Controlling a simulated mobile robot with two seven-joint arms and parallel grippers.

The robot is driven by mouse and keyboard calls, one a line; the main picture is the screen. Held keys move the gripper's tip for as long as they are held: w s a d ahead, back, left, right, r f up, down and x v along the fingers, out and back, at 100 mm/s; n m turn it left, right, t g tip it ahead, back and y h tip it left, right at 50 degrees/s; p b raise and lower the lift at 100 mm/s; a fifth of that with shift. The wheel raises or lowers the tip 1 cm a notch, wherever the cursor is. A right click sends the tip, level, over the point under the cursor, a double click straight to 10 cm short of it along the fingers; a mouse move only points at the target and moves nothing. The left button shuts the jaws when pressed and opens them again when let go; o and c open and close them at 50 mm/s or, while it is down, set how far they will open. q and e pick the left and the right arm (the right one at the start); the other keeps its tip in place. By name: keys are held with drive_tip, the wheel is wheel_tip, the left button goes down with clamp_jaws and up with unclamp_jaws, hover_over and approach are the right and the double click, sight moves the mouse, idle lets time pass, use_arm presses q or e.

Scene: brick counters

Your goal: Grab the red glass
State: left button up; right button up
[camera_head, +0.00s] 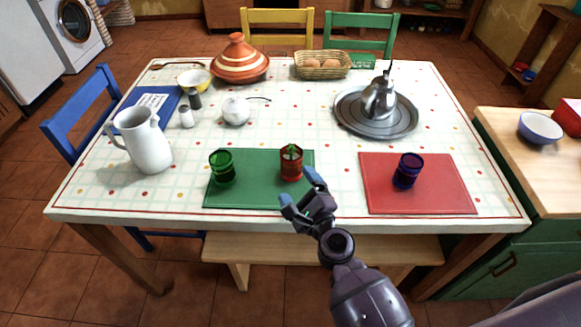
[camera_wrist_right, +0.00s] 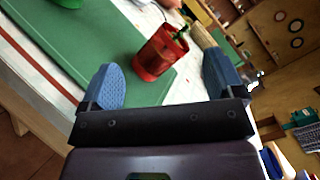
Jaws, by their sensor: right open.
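The red glass (camera_head: 291,163) stands upright on the right part of the green mat (camera_head: 245,197), with a green sprig in it. My right gripper (camera_head: 301,193) is open and empty at the table's front edge, just in front of and slightly right of the glass. In the right wrist view the red glass (camera_wrist_right: 160,54) appears ahead, between the two blue fingertips (camera_wrist_right: 165,80) and apart from them. My left gripper is not in view.
A green glass (camera_head: 222,167) stands on the same mat, left of the red one. A white pitcher (camera_head: 144,140) is at left. A bench (camera_head: 290,248) stands below the table's front edge.

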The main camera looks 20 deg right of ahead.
sight(295, 165)
drive_tip(key=m, duration=0.2)
drive_tip(key=m+h, duration=0.1)
drive_tip(key=m, duration=0.1)
drive_tip(key=d+f+m, duration=0.1)
drive_tip(key=m, duration=0.1)
drive_tip(key=shift+m, duration=0.4)
drive_tip(key=m, duration=0.1)
drive_tip(key=m+h, duration=0.1)
drive_tip(key=m, duration=0.2)
drive_tip(key=shift+w+d+f+m, duration=0.1)
drive_tip(key=shift+d+f+m, duration=0.2)
drive_tip(key=shift+d, duration=0.1)
drive_tip(key=shift+w+a+b, duration=0.15)
drive_tip(key=shift+w, duration=2.55)
drive_tip(key=shift+w+a+b, duration=0.15)
drive_tip(key=shift+w, duration=2.55)
drive_tip(key=c, duration=1.1)
drive_tip(key=shift+r, duration=0.15)
